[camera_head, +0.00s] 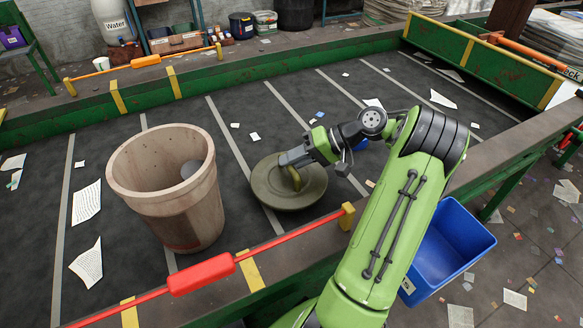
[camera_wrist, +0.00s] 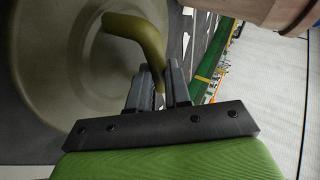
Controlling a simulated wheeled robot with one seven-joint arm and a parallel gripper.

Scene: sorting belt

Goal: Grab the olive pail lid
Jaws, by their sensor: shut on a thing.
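The olive pail lid (camera_head: 287,197) is a round, dull green disc with a raised handle, over the dark belt in the head view. In the wrist view the lid (camera_wrist: 60,85) fills the left side, and its curved handle (camera_wrist: 140,36) reaches to the fingers. My gripper (camera_head: 289,163) is at the lid's handle; in the wrist view my gripper (camera_wrist: 165,80) is shut on the handle. The fingers and handle partly overlap in the head view. I cannot tell whether the lid touches the belt.
A tan bucket (camera_head: 190,215) with something grey inside stands on the belt left of the lid. A red bar (camera_head: 202,274) runs along the near belt edge. A blue bin (camera_head: 462,237) is at the right, beyond the edge. Paper scraps lie about; the belt behind the lid is mostly clear.

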